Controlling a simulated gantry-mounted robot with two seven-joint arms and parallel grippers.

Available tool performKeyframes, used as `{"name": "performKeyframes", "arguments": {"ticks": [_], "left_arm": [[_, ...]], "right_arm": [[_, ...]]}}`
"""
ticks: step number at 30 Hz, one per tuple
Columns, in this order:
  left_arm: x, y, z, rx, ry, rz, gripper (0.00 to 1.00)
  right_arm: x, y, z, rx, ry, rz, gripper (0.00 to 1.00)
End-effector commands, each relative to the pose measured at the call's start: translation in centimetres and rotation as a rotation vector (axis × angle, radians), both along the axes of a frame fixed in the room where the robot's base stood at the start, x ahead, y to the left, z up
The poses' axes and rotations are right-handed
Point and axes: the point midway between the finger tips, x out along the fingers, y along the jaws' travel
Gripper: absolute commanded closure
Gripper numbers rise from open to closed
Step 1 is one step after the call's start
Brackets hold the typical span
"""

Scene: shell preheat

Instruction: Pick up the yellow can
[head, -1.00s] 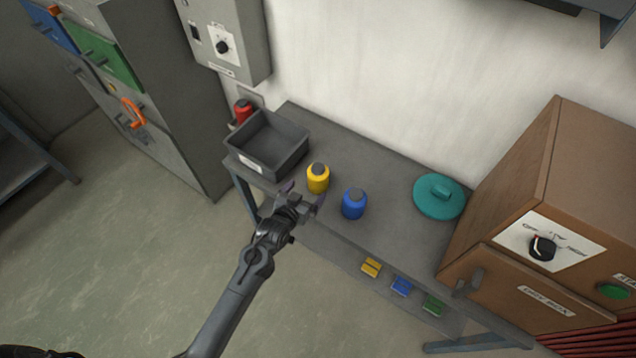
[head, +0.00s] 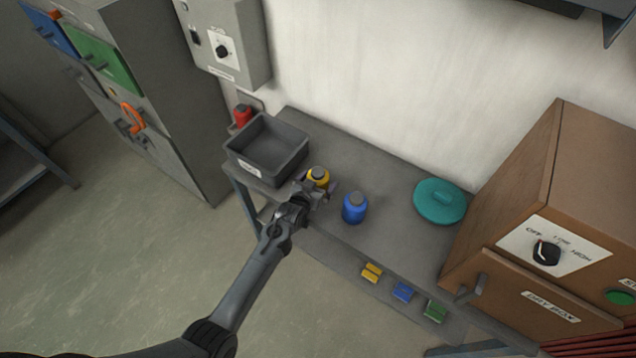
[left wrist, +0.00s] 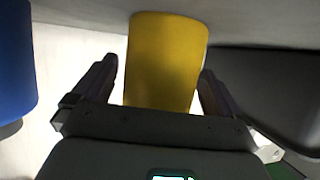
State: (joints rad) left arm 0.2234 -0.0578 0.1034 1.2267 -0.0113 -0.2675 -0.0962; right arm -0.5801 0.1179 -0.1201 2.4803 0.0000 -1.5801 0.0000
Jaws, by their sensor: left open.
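The yellow can (head: 319,175) with a grey top stands upright on the grey bench, partly hidden by my left gripper in the head view. My left gripper (head: 318,188) is at the can, with its fingers around the can's sides. In the left wrist view, the yellow can (left wrist: 166,62) fills the space between the two open fingers of the left gripper (left wrist: 158,85). A narrow gap shows beside the left finger; at the right finger I cannot tell whether it touches. My right gripper is in neither view.
A blue can (head: 355,208) stands close to the right of the yellow one. A grey bin (head: 268,173) stands to the left. A teal lid (head: 440,202) and a brown dry box (head: 520,215) are further right.

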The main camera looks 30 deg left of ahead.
Motion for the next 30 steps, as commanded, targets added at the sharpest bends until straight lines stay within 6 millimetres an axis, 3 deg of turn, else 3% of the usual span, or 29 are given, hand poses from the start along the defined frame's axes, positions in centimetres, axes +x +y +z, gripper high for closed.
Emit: {"name": "performKeyframes", "arguments": {"ticks": [9,22,30], "left_arm": [[0.33,0.04,-0.13,0.0,0.0,0.0,0.0],[0.33,0.04,-0.12,0.0,0.0,0.0,0.64],[0.4,0.04,0.22,0.0,-0.004,0.0,0.66]], "right_arm": [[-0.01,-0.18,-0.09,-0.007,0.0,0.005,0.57],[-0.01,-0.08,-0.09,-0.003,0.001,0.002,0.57],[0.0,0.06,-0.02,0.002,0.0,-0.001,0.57]]}}
